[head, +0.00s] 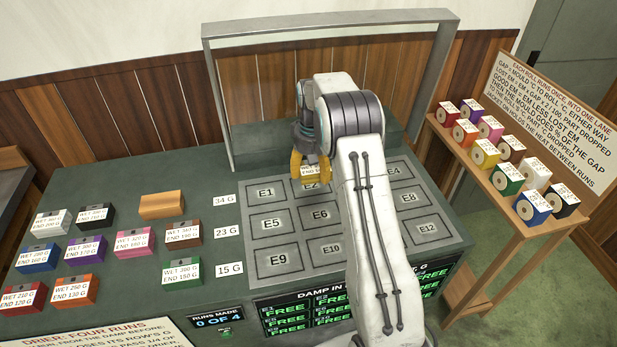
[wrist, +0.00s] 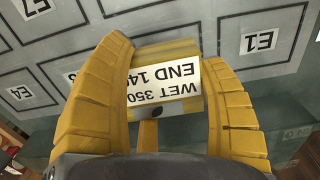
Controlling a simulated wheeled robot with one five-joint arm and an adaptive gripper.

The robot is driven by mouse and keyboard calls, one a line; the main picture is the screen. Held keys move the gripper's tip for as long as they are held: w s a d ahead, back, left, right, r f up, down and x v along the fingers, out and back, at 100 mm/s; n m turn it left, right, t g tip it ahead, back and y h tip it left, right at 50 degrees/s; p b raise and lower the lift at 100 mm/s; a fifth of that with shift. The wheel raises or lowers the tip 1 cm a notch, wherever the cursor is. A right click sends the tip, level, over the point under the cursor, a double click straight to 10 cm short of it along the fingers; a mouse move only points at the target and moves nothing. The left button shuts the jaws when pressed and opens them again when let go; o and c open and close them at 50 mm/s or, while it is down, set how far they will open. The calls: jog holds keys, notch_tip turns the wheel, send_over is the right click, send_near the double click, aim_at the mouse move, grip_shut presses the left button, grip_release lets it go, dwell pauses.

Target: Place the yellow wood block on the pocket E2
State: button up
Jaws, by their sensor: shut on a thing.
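The yellow block (wrist: 165,55) is between the two yellow fingers of my gripper (wrist: 165,110) in the wrist view, with a white label reading "WET 350" and "END 14…" facing the camera. In the head view my gripper (head: 311,168) is shut on it over the top row of pockets, at pocket E2 (head: 311,186). The block and fingers partly cover E2. I cannot tell whether the block touches the pocket floor. Pocket E1 (head: 266,192) is empty to the left, and it also shows in the wrist view (wrist: 262,38).
Several labelled blocks stand at the left, beside a plain wooden block (head: 161,205). A grey metal frame (head: 221,100) rises behind the pockets. Pockets E5 (head: 271,224) and E6 (head: 320,214) are empty. A side shelf (head: 445,135) with coloured rolls stands at the right.

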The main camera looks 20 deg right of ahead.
aim_at(308, 186)
jog(key=shift+w+a+f, duration=0.25)
jog(key=shift+w+f, duration=0.3)
jog(key=shift+w, duration=0.2)
jog(key=shift+f+p, duration=0.5)
jog(key=shift+f, duration=1.45)
jog(key=shift+f, duration=0.15)
jog(key=shift+f, duration=0.15)
jog(key=o, duration=1.3)
